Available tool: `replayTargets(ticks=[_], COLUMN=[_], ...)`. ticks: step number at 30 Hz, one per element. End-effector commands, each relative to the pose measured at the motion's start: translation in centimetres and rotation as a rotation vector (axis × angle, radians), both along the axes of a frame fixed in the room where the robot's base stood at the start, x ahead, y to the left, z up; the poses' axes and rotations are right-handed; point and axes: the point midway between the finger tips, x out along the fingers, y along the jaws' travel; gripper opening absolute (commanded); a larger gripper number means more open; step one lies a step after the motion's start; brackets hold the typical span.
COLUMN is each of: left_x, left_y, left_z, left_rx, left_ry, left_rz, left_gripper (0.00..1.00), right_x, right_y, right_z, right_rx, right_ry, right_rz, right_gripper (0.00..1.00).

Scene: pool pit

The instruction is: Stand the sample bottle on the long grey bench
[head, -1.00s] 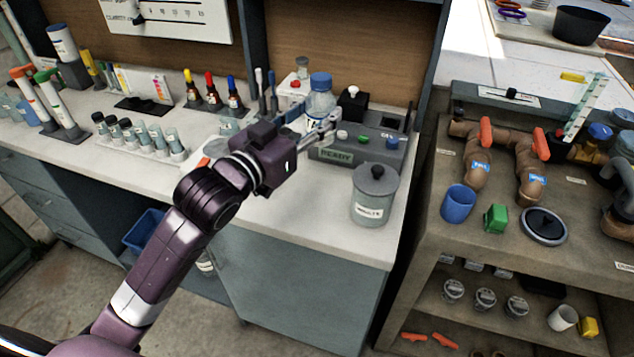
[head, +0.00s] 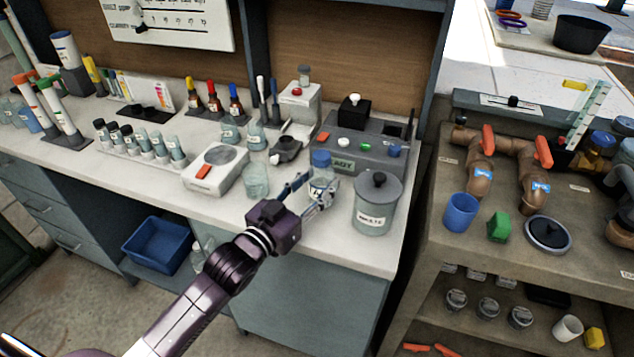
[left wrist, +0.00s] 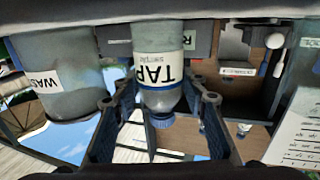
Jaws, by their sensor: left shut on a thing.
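The sample bottle (head: 321,168) is clear with a blue cap and a white label. It looks upright, close above or on the light top of the long grey bench (head: 335,240), near its front edge. I cannot tell whether its base touches. My left gripper (head: 311,190) is shut on the bottle, with one finger on each side. In the left wrist view, which is upside down, the bottle (left wrist: 165,70) shows a "TAP" label between the two fingers (left wrist: 150,105). My right gripper is not in view.
A grey lidded waste pot (head: 376,208) stands just right of the bottle. A grey instrument (head: 365,150) is behind it. A glass beaker (head: 256,181) and a white scale (head: 216,172) are to the left. A brown pipe bench stands at the right (head: 440,240).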

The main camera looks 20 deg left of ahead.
Motion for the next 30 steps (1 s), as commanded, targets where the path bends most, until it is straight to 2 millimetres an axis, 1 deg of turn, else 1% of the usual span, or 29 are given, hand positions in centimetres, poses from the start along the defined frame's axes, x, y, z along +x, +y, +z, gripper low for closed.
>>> replayTargets(ticks=[4,8,9,13,20,23,26,30], left_x=[0.0,0.0,0.0,0.0,0.0,0.0,-0.8,-2.9], left_y=[0.0,0.0,0.0,0.0,0.0,0.0,0.2,0.8], left_z=[0.2,-0.2,-0.2,-0.2,-0.2,0.2,-0.1,-0.2], left_rx=[-0.001,-0.002,-0.001,-0.001,-0.001,0.0,-0.001,-0.001], left_ry=[-0.003,-0.002,0.0,0.0,0.0,-0.001,0.001,0.003], left_rz=[-0.001,0.0,0.0,0.0,0.0,-0.001,-0.001,-0.001], left_gripper=[0.12,0.12,0.43,0.57,0.57,0.57,0.57,0.57], right_x=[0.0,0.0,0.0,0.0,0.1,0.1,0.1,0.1], right_y=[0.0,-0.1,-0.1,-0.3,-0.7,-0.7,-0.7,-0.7], right_z=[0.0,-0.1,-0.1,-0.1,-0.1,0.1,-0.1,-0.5], right_rx=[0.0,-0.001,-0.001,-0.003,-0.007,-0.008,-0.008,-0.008], right_ry=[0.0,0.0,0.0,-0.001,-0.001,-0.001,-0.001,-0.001], right_rz=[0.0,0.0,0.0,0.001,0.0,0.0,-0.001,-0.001], right_gripper=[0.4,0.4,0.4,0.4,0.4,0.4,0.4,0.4])
